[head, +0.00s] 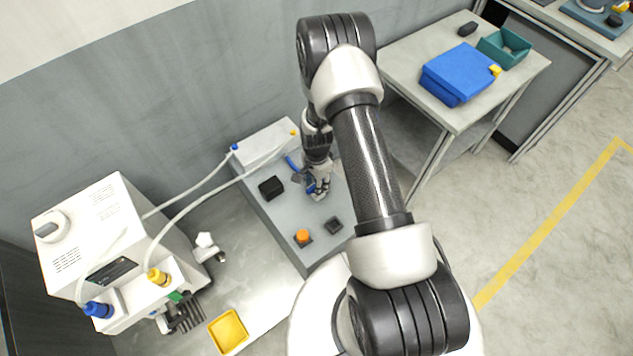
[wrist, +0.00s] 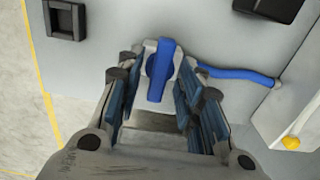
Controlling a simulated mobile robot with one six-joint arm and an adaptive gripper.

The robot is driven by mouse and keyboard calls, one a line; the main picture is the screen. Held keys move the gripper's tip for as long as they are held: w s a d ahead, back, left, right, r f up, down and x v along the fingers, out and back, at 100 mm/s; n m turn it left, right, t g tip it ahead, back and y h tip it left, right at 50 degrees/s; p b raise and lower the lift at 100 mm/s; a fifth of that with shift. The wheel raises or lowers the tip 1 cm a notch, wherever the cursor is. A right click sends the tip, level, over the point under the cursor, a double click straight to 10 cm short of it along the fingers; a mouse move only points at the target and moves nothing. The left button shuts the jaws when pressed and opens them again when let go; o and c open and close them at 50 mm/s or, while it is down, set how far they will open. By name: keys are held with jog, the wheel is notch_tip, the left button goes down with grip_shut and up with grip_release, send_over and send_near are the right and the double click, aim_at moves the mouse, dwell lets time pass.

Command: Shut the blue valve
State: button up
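The blue valve (wrist: 161,68) shows in the wrist view on a pale mount, on the grey bench top (head: 262,208). Its blue lever runs up and down in that view, across the line of the blue hose (wrist: 238,74) that leaves to the right. My gripper (wrist: 160,82) is open, with its blue-padded fingers on either side of the lever. Gaps show between the lever and the fingers. In the head view my gripper (head: 319,191) points down at the bench, and the valve (head: 310,187) is mostly hidden by it.
A black block (head: 271,187), an orange button (head: 302,237) and a dark square socket (head: 333,225) stand on the bench near my gripper. A white box (head: 262,146) is behind. A white machine (head: 95,245) stands left; a table with a blue case (head: 455,75) stands right.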

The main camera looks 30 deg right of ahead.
notch_tip(320, 180, up, 12)
dwell(0.7)
jog(key=shift+r, duration=0.1)
dwell(0.3)
notch_tip(320, 180, up, 11)
jog(key=n+t, duration=0.1)
jog(key=n, duration=0.2)
send_over(311, 188)
jog(key=s+a+r+n+t, duration=0.1)
jog(key=s+r+n, duration=0.1)
jog(key=r, duration=0.4)
jog(key=s+a+r+n, duration=0.2)
jog(key=s+r, duration=0.1)
jog(key=r, duration=0.3)
jog(key=s+a+r+n+t, duration=0.1)
jog(key=s+r+n, duration=0.3)
jog(key=s, duration=0.4)
jog(key=s+a+r+n+t, duration=0.1)
jog(key=s+a+r+n, duration=0.2)
jog(key=s, duration=0.6)
notch_tip(311, 188, up, 4)
jog(key=shift+f+n+t, duration=0.15)
jog(key=shift+n+t, duration=0.15)
jog(key=shift+n, duration=0.7)
jog(key=shift+a, duration=0.15)
